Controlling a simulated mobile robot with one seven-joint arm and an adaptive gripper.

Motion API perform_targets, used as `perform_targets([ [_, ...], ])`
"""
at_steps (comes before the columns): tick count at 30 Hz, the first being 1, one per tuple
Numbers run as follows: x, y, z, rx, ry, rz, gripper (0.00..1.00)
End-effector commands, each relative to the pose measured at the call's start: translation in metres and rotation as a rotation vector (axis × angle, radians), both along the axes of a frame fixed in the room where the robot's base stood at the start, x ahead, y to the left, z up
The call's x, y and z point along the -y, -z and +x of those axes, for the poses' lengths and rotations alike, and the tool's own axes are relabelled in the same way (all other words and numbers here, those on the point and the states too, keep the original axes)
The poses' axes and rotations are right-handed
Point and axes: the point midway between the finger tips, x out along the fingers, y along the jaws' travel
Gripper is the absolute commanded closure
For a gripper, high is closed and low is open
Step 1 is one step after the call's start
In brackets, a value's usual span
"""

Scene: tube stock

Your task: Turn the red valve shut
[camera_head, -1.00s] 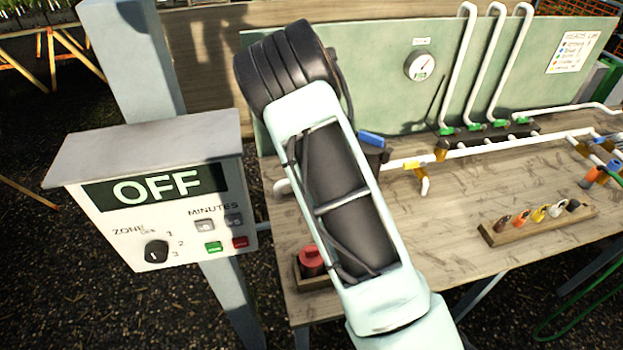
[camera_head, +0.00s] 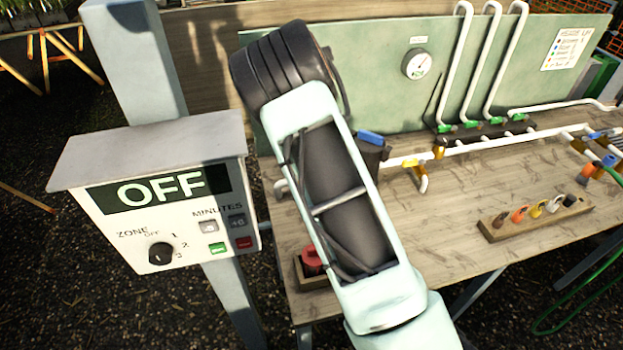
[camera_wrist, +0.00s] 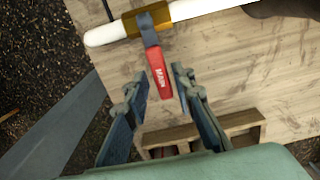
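The red valve lever (camera_wrist: 159,76), marked MAIN, shows in the wrist view. Its grey root sits on a brass valve body (camera_wrist: 182,11) on a white pipe (camera_wrist: 108,33). The lever points down the picture, roughly square across the pipe. My gripper (camera_wrist: 160,77) is open, with one finger on each side of the lever's free end. Gaps show between the lever and both fingers, so it is not gripped. In the head view my arm hides the lever and my fingers.
A wooden holder with a red object (camera_head: 311,261) stands at the bench's (camera_head: 455,235) near left corner. The control box (camera_head: 120,235) reading OFF stands left of my arm. A yellow valve (camera_head: 412,164), a gauge (camera_head: 417,64) and a tag rack (camera_head: 540,222) are to the right.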

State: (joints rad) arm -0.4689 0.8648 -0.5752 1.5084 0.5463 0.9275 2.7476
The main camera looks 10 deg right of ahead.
Motion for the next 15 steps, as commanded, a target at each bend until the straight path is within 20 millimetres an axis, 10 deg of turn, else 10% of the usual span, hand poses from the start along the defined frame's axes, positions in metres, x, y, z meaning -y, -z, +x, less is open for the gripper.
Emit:
perform_targets([
  [15,0.0,-0.019,-0.001,-0.001,-0.003,-0.002,0.7],
])
